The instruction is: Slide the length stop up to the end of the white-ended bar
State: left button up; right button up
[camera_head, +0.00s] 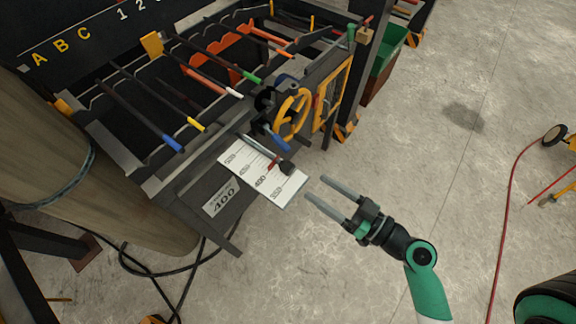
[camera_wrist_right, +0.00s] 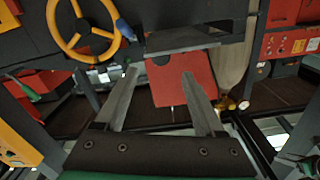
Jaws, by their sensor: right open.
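The white-ended bar (camera_head: 234,92) lies in the rack among other bars, its white tip toward the front right. A rod with a dark block and knob (camera_head: 286,168) and a small red part, which looks like the length stop, sits over the white scale sheet (camera_head: 290,190). My right gripper (camera_head: 314,188) is open and empty, just right of the scale, its fingers pointing at the stop. In the right wrist view a red plate (camera_wrist_right: 180,85) with a dark notch, probably the stop's, shows between and beyond the open fingers (camera_wrist_right: 160,78). My left gripper is out of view.
Bars with blue (camera_head: 173,144), yellow (camera_head: 196,125) and green (camera_head: 252,78) ends lie in the rack. A yellow handwheel (camera_head: 305,98) stands behind the stop and also shows in the wrist view (camera_wrist_right: 52,22). The concrete floor to the right is mostly clear; a red hose (camera_head: 507,200) crosses it.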

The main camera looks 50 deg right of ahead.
aim_at(292, 170)
jog(key=w, duration=0.3)
jog(key=w+p, duration=0.1)
jog(key=w, duration=0.3)
jog(key=w+p, duration=0.1)
jog(key=w, duration=0.2)
jog(key=shift+w+a+r, duration=0.15)
jog(key=shift+w+a, duration=0.05)
jog(key=shift+a, duration=0.15)
grip_shut()
dwell(0.8)
